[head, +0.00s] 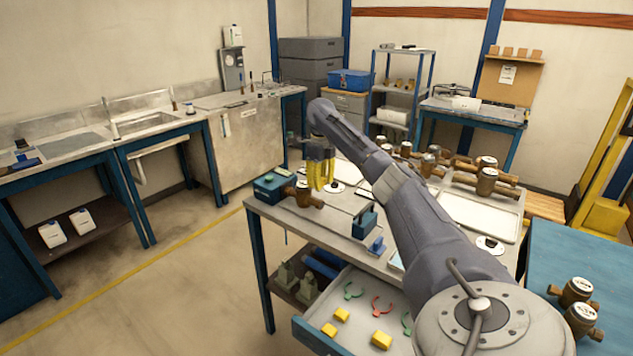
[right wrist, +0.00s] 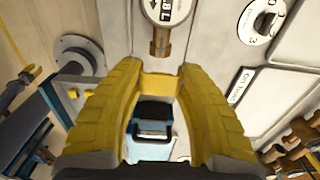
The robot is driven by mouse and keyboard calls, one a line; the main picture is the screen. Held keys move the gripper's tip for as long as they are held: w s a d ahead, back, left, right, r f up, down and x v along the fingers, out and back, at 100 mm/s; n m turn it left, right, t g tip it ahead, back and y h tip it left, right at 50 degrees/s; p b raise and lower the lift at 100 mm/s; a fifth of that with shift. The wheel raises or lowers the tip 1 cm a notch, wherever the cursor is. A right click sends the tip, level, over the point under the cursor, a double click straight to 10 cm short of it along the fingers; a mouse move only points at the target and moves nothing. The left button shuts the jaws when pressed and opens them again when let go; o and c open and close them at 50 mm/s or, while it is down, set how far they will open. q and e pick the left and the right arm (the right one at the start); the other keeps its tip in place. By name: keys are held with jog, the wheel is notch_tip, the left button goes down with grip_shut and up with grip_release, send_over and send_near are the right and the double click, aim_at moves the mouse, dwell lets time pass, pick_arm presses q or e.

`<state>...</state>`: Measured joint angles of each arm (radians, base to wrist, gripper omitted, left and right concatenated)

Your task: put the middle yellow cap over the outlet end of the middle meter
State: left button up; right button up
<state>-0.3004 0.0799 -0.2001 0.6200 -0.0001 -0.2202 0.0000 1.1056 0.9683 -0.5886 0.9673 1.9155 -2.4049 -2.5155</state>
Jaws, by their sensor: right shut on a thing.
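My right gripper (head: 321,188) hangs over the left part of the bench in the head view, beside a brass meter (head: 303,194). In the right wrist view, the yellow fingers of this gripper (right wrist: 161,80) are shut on a yellow cap (right wrist: 160,88). Ahead of the cap is the brass end (right wrist: 160,48) of a meter with a white dial (right wrist: 168,9). The cap appears roughly in line with that end, with a visible gap between them. The cap is hidden by the fingers in the head view. My left gripper is not in view.
A blue block (head: 268,187) stands at the meter's left, and another (head: 365,222) stands to its right. Several more meters (head: 430,163) stand farther back. An open drawer (head: 355,296) holds yellow caps (head: 381,340) and coloured clips. My right arm crosses above the bench.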

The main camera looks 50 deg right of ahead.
aim_at(321, 201)
jog(key=shift+f, duration=2.35)
jog(key=shift+f, duration=1.6)
jog(key=o, duration=1.5)
jog(key=shift+r, duration=3.5)
